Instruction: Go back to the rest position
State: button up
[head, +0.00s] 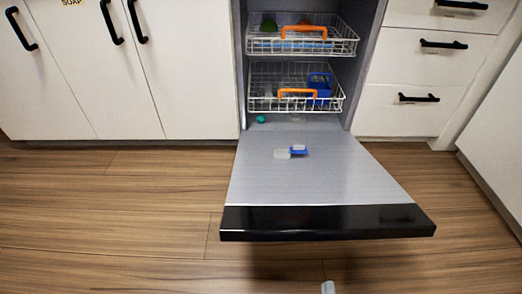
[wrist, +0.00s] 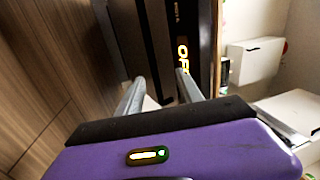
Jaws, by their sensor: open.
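My gripper (wrist: 162,73) shows in the wrist view, with a purple body and two grey fingers. The fingers are apart and nothing is visible between them. Behind them are dark upright surfaces, one with yellow lettering (wrist: 182,65). In the head view, a small pale grey piece (head: 327,287) shows at the bottom edge; I cannot tell whether it is part of my gripper. It appears in front of the lowered dishwasher door (head: 320,185), apart from it in the picture.
The open door with its black edge (head: 328,222) juts out over the wooden floor (head: 100,210). Small blue, whitish and green items lie on it. Two wire racks with orange handles (head: 303,32) (head: 297,92) are inside. White cabinets flank it. Floor to the left is clear.

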jog(key=s+d+r+n+g+p, duration=0.1)
jog(key=s+r+n+g+p, duration=0.15)
jog(key=s+r+n, duration=0.95)
jog(key=s+d+r+n+g+p, duration=0.1)
jog(key=s+r+n+g, duration=0.3)
jog(key=s+r, duration=0.95)
jog(key=w+r+n+p, duration=0.1)
jog(key=w+r+p, duration=0.2)
jog(key=r+p, duration=3.5)
notch_tip(320, 180, up, 3)
jog(key=shift+a+f+t, duration=0.1)
jog(key=shift+a+t, duration=0.05)
jog(key=shift+t, duration=0.3)
jog(key=shift+w, duration=0.1)
jog(key=shift+c, duration=0.3)
